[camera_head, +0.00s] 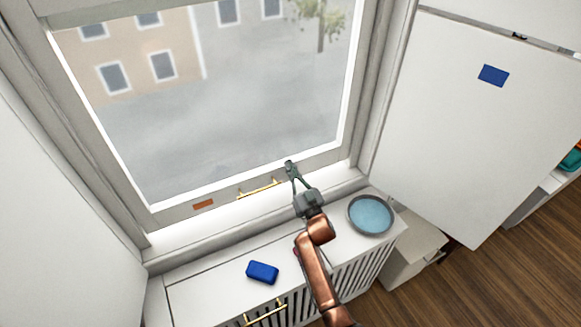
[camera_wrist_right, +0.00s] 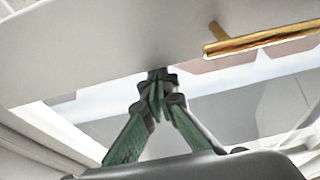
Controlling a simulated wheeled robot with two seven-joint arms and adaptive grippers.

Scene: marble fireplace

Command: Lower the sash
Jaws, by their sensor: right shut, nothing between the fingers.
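The window sash (camera_head: 175,213) is a white frame around a large pane, and its bottom rail sits close above the white sill (camera_head: 205,233). A brass handle (camera_head: 258,189) is on the bottom rail, with an orange label (camera_head: 203,204) to its left. My right gripper (camera_head: 289,165) is shut and empty at the bottom rail, just right of the handle. In the right wrist view the fingers (camera_wrist_right: 157,80) meet at their tips, with the brass handle (camera_wrist_right: 260,40) apart from them at upper right. Whether the fingertips touch the rail is unclear. My left gripper is not in view.
Below the sill, a white slatted cabinet (camera_head: 205,287) bears a blue block (camera_head: 262,271) and a round dish with a blue inside (camera_head: 370,215). A white panel (camera_head: 475,120) with a blue patch stands at right. Wooden floor (camera_head: 480,285) shows at lower right.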

